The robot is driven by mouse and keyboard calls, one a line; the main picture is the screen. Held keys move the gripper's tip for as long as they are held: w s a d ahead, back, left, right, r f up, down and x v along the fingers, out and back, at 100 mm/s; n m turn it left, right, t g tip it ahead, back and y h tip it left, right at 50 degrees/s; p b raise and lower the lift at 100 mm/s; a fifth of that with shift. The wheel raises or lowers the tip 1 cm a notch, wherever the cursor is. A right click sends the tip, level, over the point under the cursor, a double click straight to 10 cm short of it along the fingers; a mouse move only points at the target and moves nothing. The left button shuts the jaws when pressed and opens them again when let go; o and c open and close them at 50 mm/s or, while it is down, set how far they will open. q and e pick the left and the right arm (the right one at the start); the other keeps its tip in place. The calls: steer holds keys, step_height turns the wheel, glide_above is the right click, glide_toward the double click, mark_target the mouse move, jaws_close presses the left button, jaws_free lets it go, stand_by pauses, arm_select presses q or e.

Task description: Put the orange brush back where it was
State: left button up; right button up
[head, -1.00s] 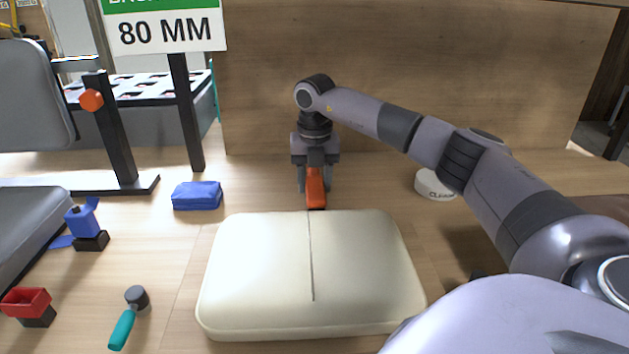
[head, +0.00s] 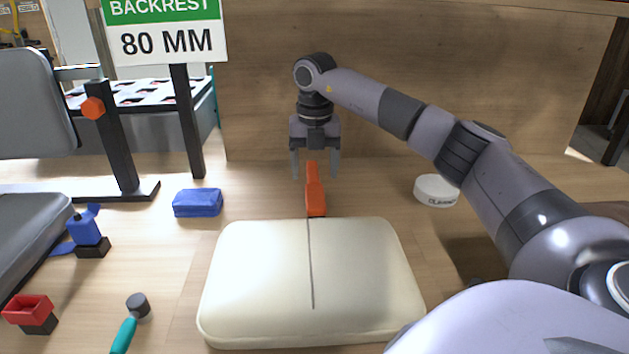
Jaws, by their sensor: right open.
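The orange brush (head: 315,192) lies on the wooden table just behind the cream cushion, its narrow end pointing away from me. Its near end is at the cushion's back edge; I cannot tell whether they touch. My right gripper (head: 315,176) hangs pointing down above the brush's far end, with its two fingers apart and nothing between them. My left gripper is not in the head view.
The cream cushion (head: 260,285) fills the near middle. A blue block (head: 198,203) lies left of the brush, a white round tin (head: 436,190) to the right. A wooden panel (head: 450,80) closes the back.

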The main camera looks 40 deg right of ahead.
mark_target(314, 188)
step_height(314, 188, up, 7)
steer(key=shift+s+p, duration=0.15)
steer(key=shift+p, duration=0.25)
steer(key=shift+a+f, duration=0.1)
steer(key=shift+a, duration=0.05)
